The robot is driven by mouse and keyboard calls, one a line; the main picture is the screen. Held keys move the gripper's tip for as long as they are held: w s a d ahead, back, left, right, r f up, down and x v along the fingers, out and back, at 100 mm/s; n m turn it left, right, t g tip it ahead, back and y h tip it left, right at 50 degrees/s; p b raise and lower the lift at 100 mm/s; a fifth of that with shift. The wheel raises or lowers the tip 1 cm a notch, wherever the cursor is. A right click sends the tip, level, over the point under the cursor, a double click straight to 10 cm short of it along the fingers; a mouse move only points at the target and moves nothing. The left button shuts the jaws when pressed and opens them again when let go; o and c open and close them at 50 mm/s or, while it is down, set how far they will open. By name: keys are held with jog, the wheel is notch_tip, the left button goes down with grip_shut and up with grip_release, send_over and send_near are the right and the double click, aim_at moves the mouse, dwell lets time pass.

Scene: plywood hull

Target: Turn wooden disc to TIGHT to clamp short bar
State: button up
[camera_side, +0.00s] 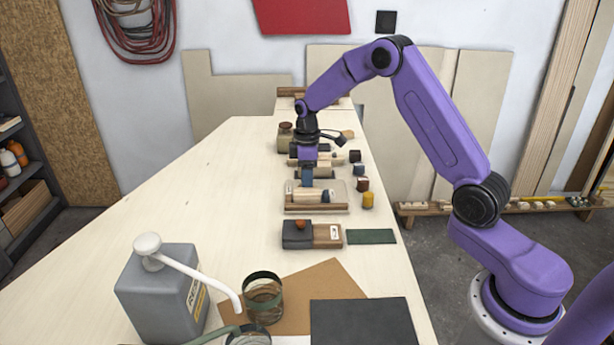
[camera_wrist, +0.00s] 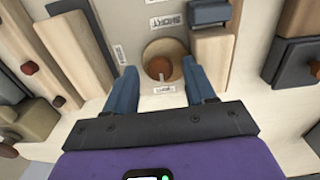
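A label reading SHORT (camera_wrist: 165,20) is beyond the disc, and a label with unclear lettering (camera_wrist: 165,90) is on the near side. A wooden block (camera_wrist: 210,55) with a blue-grey piece (camera_wrist: 208,12) sits right of the disc; I cannot tell if it is the short bar. In the side view my gripper (camera_side: 307,183) points down over the wooden fixtures.
A wooden fixture with a rail (camera_side: 316,208) is close to my gripper. Nearer the camera are a dark block on wood (camera_side: 298,234), a green strip (camera_side: 370,236) and a yellow cylinder (camera_side: 368,201). A grey jug (camera_side: 165,295) stands at the front. The table's left part is clear.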

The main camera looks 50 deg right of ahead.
jog(key=shift+r, duration=0.1)
notch_tip(320, 180, up, 17)
dwell(0.6)
jog(key=shift+r, duration=0.1)
jog(key=s+a+n, duration=0.2)
jog(key=s+a, duration=1.2)
jog(key=s, duration=0.3)
jog(key=s+d+f, duration=0.1)
jog(key=s+f, duration=0.2)
jog(key=s, duration=0.8)
jog(key=s+d+f+n, duration=0.1)
jog(key=s+f, duration=0.2)
jog(key=s, duration=0.8)
jog(key=shift+s+d+f, duration=0.15)
jog(key=shift+s+d, duration=0.2)
jog(key=shift+d, duration=0.05)
